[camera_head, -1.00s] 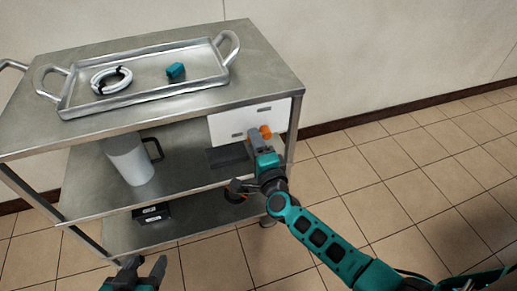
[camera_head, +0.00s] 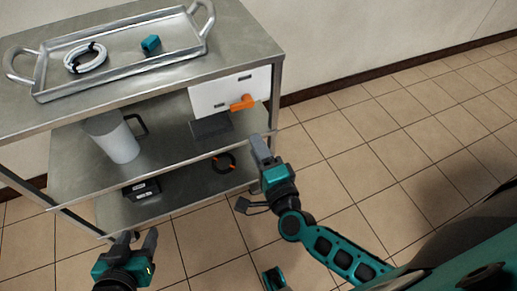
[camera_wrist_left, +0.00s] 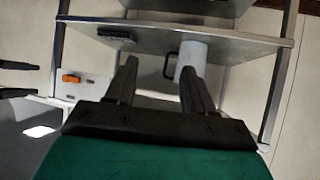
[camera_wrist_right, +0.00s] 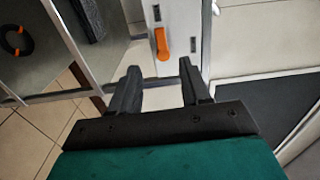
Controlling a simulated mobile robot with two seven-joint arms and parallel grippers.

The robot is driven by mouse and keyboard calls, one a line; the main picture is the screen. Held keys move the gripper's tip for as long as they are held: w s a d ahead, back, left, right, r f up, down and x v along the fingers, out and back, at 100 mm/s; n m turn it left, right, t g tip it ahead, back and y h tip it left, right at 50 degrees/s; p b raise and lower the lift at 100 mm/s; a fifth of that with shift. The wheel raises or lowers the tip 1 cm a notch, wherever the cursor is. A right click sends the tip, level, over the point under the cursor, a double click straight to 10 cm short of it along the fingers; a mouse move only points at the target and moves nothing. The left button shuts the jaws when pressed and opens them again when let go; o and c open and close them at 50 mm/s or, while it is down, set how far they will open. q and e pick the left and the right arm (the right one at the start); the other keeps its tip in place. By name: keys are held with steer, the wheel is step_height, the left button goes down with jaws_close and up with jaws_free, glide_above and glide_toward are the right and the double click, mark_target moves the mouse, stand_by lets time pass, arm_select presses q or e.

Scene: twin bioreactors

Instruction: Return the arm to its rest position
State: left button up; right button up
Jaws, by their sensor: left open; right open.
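My right gripper (camera_head: 255,175) is in front of the cart's right end, below the level of the orange handle, over the floor. In the right wrist view its fingers (camera_wrist_right: 158,88) are apart with nothing between them. The orange handle (camera_head: 242,103) on the white box (camera_head: 215,94) is clear of the gripper; it also shows in the right wrist view (camera_wrist_right: 161,44). My left gripper (camera_head: 136,243) is low in front of the cart at the bottom of the head view. Its fingers (camera_wrist_left: 158,75) are apart and empty in the left wrist view.
The metal cart (camera_head: 262,50) has a tray (camera_head: 115,67) on top with a white coiled ring (camera_head: 85,58) and a teal block (camera_head: 150,44). A grey jug (camera_head: 112,137) stands on the middle shelf. A black box (camera_head: 141,189) and a dark ring (camera_head: 223,162) are lower. Tiled floor to the right is clear.

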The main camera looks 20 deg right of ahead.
arm_select(q)
steer(key=shift+d+r, duration=0.1)
stand_by(0.3)
steer(key=shift+y, duration=0.4)
steer(key=a+r+p, duration=0.1)
steer(key=p, duration=0.2)
steer(key=s+a+r+p, duration=0.1)
steer(key=r+p, duration=0.1)
steer(key=p, duration=0.1)
steer(key=shift+a+r, duration=0.1)
steer(key=shift+r, duration=0.05)
arm_select(e)
steer(key=s+d+n+g+y, duration=0.1)
steer(key=s+n+g, duration=0.6)
steer(key=n, duration=1.3)
steer(key=s+d, duration=0.1)
steer(key=s, duration=0.2)
steer(key=shift+d+f+y, duration=0.4)
